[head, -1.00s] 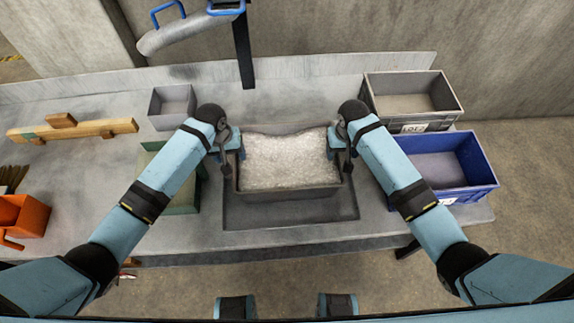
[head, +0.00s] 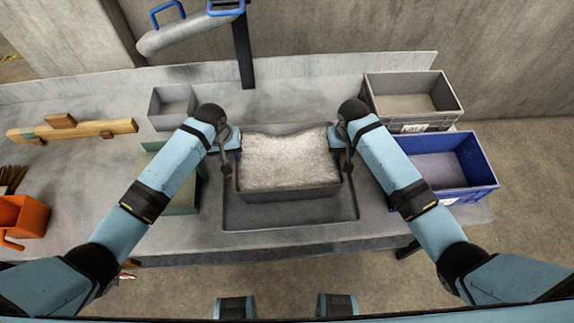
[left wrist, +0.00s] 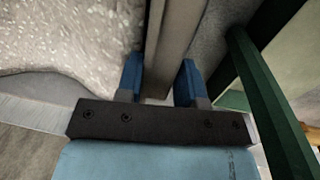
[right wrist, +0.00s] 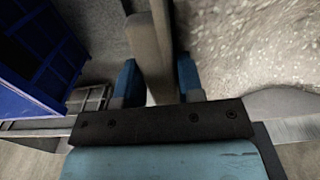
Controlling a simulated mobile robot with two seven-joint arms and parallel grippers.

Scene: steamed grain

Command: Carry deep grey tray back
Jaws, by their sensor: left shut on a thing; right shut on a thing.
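The deep grey tray (head: 290,191) is full of pale grain (head: 288,160) and sits at the middle of the bench, over a shallow dark recess (head: 290,213). My left gripper (head: 232,150) is shut on the tray's left wall, which shows between its blue fingers in the left wrist view (left wrist: 160,80). My right gripper (head: 338,150) is shut on the right wall, seen between the fingers in the right wrist view (right wrist: 155,80). The tray looks level. I cannot tell whether its underside touches the recess.
A green bin (head: 185,200) stands close left of the tray, partly behind my left arm. A small grey bin (head: 172,107) is behind it. A grey crate (head: 410,97) and a blue crate (head: 447,168) stand at right. An orange bin (head: 22,217) is far left.

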